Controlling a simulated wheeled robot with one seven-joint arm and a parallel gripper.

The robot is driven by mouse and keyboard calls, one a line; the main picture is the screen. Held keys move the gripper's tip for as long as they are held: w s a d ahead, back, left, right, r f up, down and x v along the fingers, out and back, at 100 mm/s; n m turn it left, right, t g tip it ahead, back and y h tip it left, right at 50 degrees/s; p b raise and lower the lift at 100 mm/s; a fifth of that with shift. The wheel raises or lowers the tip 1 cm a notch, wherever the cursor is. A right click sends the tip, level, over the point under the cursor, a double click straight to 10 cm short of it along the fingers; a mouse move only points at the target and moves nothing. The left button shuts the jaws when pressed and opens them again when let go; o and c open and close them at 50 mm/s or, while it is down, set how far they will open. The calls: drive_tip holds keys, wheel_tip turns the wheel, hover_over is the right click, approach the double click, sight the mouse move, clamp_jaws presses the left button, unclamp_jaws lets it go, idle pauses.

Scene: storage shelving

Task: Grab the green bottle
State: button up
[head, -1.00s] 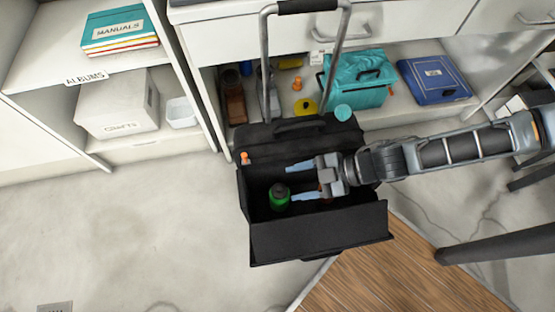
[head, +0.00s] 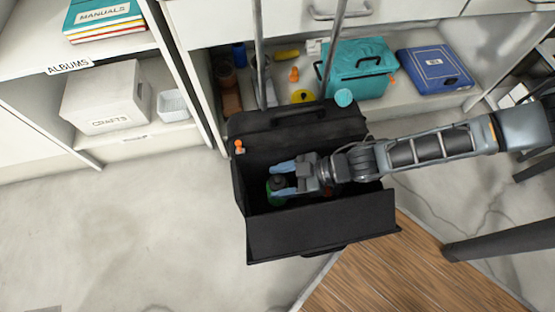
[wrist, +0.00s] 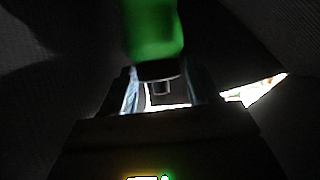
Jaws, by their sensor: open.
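The green bottle (head: 270,191) with a dark cap stands in the open black case (head: 320,240), on its left side. My gripper (head: 279,179) reaches into the case from the right, and its blue-grey fingers lie on both sides of the cap, hiding part of the bottle. In the wrist view the green bottle (wrist: 150,30) fills the top middle, its dark cap pointing down between the two fingers of my open gripper (wrist: 160,88). Gaps show beside the cap; contact cannot be told in the dark.
The case's walls surround my gripper, and its upright handle (head: 259,60) rises behind. A small orange-topped item (head: 240,147) sits at the left rim. A teal box (head: 358,70) and a blue case (head: 434,75) stand on the shelf behind. Floor to the left is clear.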

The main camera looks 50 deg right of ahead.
drive_tip(key=x, duration=0.3)
drive_tip(key=shift+b, duration=0.35)
clamp_jaws()
